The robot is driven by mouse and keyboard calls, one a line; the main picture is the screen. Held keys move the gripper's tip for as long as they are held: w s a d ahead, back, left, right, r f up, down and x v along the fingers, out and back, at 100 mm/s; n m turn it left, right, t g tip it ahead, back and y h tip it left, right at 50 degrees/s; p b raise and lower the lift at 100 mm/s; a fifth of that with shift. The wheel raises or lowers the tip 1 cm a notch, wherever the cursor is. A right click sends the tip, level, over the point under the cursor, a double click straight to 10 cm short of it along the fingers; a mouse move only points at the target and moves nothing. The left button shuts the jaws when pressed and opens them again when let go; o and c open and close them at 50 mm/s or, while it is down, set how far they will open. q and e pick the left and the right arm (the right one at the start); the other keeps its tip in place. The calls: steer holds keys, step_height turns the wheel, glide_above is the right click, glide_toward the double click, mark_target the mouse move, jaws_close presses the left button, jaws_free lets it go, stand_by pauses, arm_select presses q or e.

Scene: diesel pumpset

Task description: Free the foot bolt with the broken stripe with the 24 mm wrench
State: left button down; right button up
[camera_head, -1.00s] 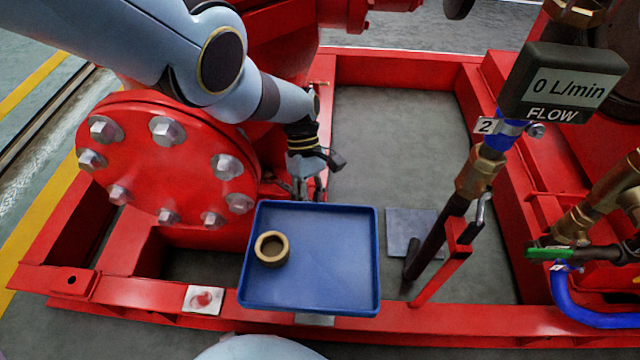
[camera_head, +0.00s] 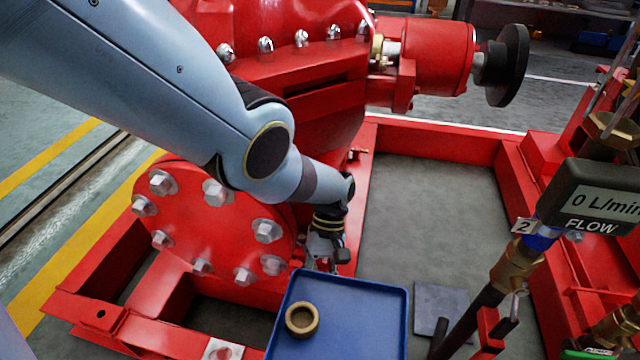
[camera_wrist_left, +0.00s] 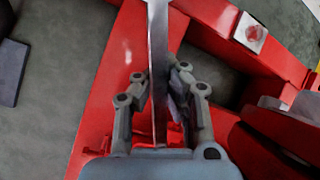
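My left gripper (camera_head: 322,258) is low beside the red frame rail, just behind the blue tray and right of the red round flange cover. In the left wrist view its fingers (camera_wrist_left: 160,78) are closed in on both sides of a long flat steel bar (camera_wrist_left: 158,45), which looks like the wrench handle. The bar runs up out of that view, so its jaw end and size mark are hidden. A small bolt-like part (camera_head: 355,154) sits on the rail behind my left wrist; no stripe can be made out. My right gripper is out of view.
The blue tray (camera_head: 375,325) holds a brass-coloured ring (camera_head: 302,319). A flanged cover with several bolts (camera_head: 205,230) stands close left of my gripper. A flow meter (camera_head: 595,200) on a pipe stands at right.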

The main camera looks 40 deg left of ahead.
arm_select(q)
steer(key=shift+f, duration=0.2)
steer(key=shift+f+b, duration=0.5)
steer(key=shift+b, duration=0.1)
